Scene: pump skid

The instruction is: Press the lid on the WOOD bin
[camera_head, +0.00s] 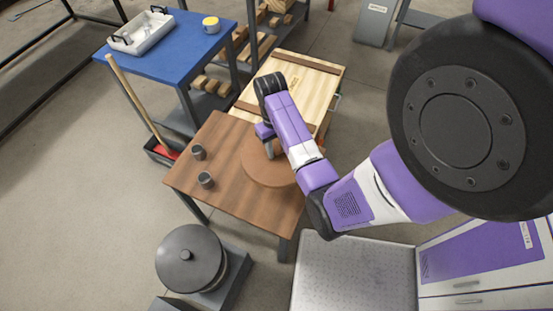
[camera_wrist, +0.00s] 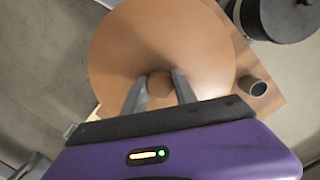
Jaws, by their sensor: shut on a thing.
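A round brown lid (camera_head: 257,172) with a small knob (camera_wrist: 159,83) is at the right part of the brown wooden table (camera_head: 225,190). My gripper (camera_wrist: 159,88) is over the lid with a finger on each side of the knob, shut on it. The lid also fills the upper middle of the wrist view (camera_wrist: 160,40). I cannot tell whether it touches the table or is held a little above it. A pale wooden crate (camera_head: 318,80) with brown strips and small lettering stands behind the table; I cannot read the lettering. My arm hides part of the lid and crate.
Two dark cups (camera_head: 199,152) (camera_head: 206,180) stand on the table left of the lid. A dark round drum (camera_head: 190,258) stands in front. A blue table (camera_head: 170,50) holds a white tray (camera_head: 140,33) and yellow mug (camera_head: 211,25).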

